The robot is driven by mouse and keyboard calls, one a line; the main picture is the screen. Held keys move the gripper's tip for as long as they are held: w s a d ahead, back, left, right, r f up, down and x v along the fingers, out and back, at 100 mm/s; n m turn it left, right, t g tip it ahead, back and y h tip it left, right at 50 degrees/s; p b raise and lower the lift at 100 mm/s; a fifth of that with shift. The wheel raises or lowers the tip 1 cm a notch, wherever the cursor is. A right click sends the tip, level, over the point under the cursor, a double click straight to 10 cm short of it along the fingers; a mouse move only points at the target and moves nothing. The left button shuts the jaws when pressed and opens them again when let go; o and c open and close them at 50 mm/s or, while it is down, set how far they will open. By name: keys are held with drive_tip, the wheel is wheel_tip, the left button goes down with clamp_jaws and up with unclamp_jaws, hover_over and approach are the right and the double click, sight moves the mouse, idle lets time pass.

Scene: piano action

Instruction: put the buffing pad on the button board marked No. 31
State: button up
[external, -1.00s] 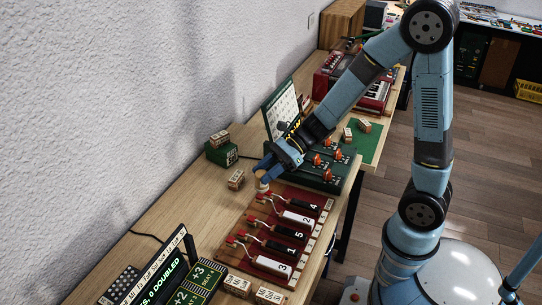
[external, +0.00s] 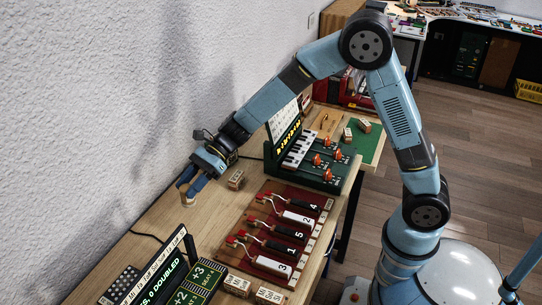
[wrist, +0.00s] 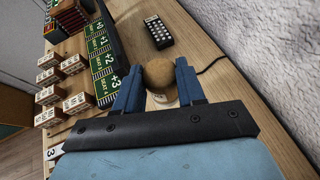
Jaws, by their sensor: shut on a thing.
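My gripper (external: 187,188) is shut on a round tan piece, which I take for the buffing pad (external: 188,200), and holds it over the bare wood near the wall. In the wrist view the pad (wrist: 158,73) is between the blue fingers (wrist: 158,88), with a pale marked part just below it. A dark board with rows of pale buttons (wrist: 158,32) lies beyond the pad; it also shows at the lower left of the external view (external: 120,284). I cannot read a number on it. The gripper is apart from this board.
A red board with numbered levers (external: 268,235) lies right of the gripper. Green score panels (external: 197,283) and a lit sign (external: 160,270) stand nearer the camera. A wooden block (external: 236,179) and a small keyboard box (external: 305,150) are behind. A cable crosses the wood.

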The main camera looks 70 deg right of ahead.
drive_tip(key=w+a+n+g, duration=0.1)
drive_tip(key=w+a, duration=0.4)
drive_tip(key=a, duration=0.6)
drive_tip(key=n+g, duration=0.2)
hover_over(124, 282)
drive_tip(key=f, duration=0.2)
drive_tip(key=shift+y, duration=0.3)
drive_tip(key=shift+f, duration=4.65)
drive_tip(key=shift+f, duration=0.1)
drive_tip(key=o, duration=1)
drive_tip(key=shift+o, duration=0.2)
drive_tip(key=v, duration=1.2)
